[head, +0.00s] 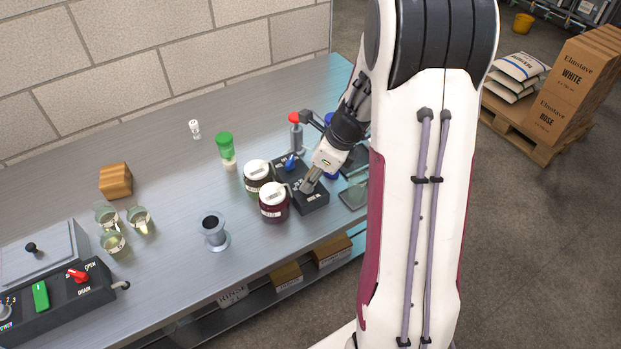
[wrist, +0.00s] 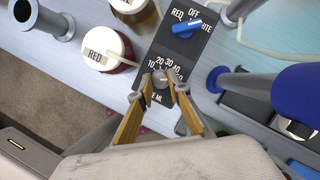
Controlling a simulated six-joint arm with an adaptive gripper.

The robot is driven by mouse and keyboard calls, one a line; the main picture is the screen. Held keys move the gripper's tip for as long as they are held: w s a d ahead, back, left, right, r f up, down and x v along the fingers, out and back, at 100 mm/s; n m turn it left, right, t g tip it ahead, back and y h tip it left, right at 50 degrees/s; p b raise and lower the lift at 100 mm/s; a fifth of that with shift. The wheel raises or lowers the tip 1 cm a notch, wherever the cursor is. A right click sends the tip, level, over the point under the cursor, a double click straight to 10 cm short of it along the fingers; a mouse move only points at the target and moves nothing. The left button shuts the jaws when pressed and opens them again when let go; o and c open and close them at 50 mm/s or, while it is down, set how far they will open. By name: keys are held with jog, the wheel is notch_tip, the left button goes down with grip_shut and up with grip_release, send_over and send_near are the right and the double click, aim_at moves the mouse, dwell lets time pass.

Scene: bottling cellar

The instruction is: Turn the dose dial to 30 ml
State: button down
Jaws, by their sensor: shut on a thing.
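The dose dial (wrist: 160,79) is a small grey knob on a dark panel (wrist: 183,53), ringed by white figures 10, 20, 30, 40 and more, with ML printed below. My gripper (wrist: 160,86) is shut on the dial, one fingertip on each side. Which figure the dial points to is too small to tell. In the head view my gripper (head: 309,184) reaches down onto the panel (head: 314,202), and its fingers hide the dial. A blue selector (wrist: 181,26) marked RED, OFF and WHITE sits farther up the panel; it also shows in the head view (head: 289,162).
A jar labelled RED (wrist: 108,48) stands close left of the panel, with a second jar (head: 257,173) beside it. A blue-topped post (wrist: 302,92) rises to the right. A metal spool-shaped stand (head: 214,232) and several glasses (head: 113,241) stand farther left on the bench.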

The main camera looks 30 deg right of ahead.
jog(key=shift+n, duration=0.4)
jog(key=n, duration=0.1)
jog(key=n+g, duration=0.1)
jog(key=shift+w+d+n+y, duration=0.15)
jog(key=shift+n+y, duration=0.15)
jog(key=shift+y, duration=0.1)
jog(key=shift+w+n+g+y, duration=0.1)
jog(key=shift+n+g+y, duration=0.4)
jog(key=shift+n, duration=1.5)
jog(key=c, duration=1.9)
grip_release()
